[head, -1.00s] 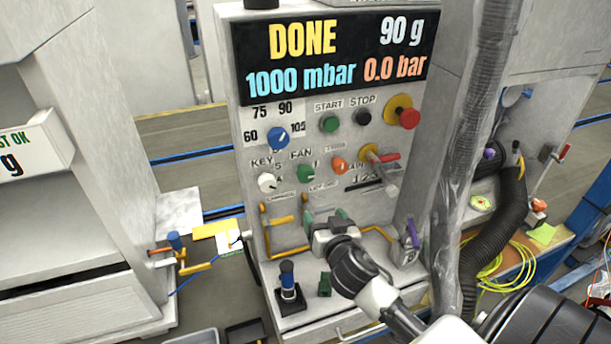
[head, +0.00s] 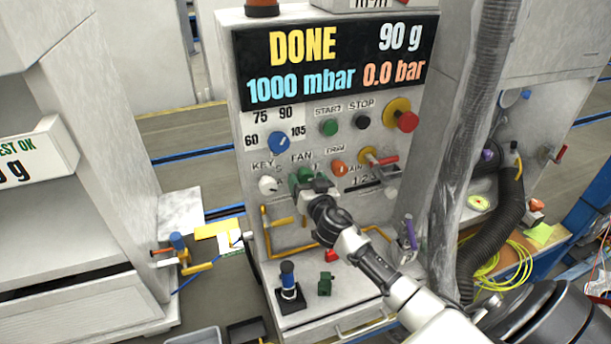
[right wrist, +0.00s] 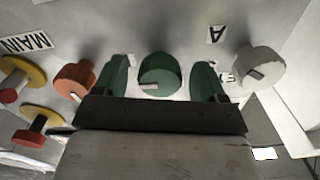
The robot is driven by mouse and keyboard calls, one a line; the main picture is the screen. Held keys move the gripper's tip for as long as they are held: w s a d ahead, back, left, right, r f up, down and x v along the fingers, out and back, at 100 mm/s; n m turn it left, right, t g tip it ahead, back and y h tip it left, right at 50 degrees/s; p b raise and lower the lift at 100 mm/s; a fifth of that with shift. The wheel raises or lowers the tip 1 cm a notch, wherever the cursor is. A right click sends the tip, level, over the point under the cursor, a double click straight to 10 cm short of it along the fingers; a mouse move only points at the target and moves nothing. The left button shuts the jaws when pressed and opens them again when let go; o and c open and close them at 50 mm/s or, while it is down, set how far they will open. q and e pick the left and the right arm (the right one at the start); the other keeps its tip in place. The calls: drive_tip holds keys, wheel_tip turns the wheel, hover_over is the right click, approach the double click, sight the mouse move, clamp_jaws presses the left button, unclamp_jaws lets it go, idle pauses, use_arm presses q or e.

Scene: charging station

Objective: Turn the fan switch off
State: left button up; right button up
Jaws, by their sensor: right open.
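The fan switch, a round green knob with a pale pointer mark, shows in the right wrist view (right wrist: 158,75). My right gripper (head: 308,181) is at the knob. In the right wrist view its two green fingers stand on either side of the knob, with a visible gap on each side. The gripper is open and does not grip the knob. My left gripper is not in view.
The white key knob (head: 268,185) and the orange knob (head: 338,167) flank the fan switch closely. A blue-and-black joystick (head: 288,280) stands on the ledge below.

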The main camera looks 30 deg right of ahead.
drive_tip(key=shift+w+d, duration=0.1)
drive_tip(key=shift+w, duration=0.5)
drive_tip(key=c, duration=0.9)
